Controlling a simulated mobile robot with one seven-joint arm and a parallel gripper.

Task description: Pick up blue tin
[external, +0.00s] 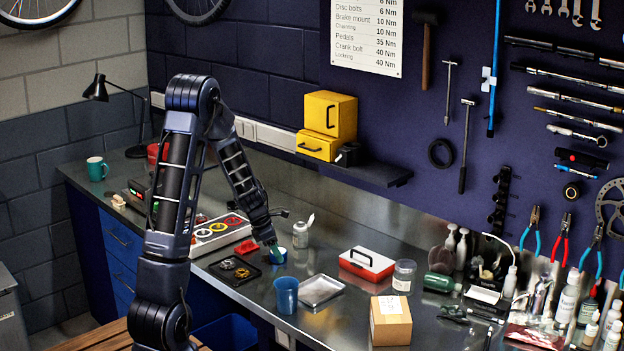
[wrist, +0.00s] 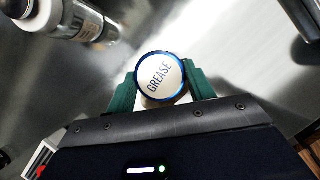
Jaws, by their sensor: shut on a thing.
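The blue tin is round, with a white lid marked GREASE and a blue rim; in the wrist view the tin (wrist: 160,75) sits between my gripper's green fingers (wrist: 162,92), one on each side. In the external view the blue tin (external: 278,257) shows small and partly hidden below the fingertips of my gripper (external: 273,246). My gripper is shut on the tin from above. The tin is at or close to the bench top; I cannot tell whether it touches it.
A dark tray (external: 234,269) with gears lies left of the tin. A blue cup (external: 286,296) and a metal tray (external: 321,290) stand in front. A small jar (external: 300,236) and a white bottle (wrist: 72,18) are close by. A red-and-white box (external: 366,264) is to the right.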

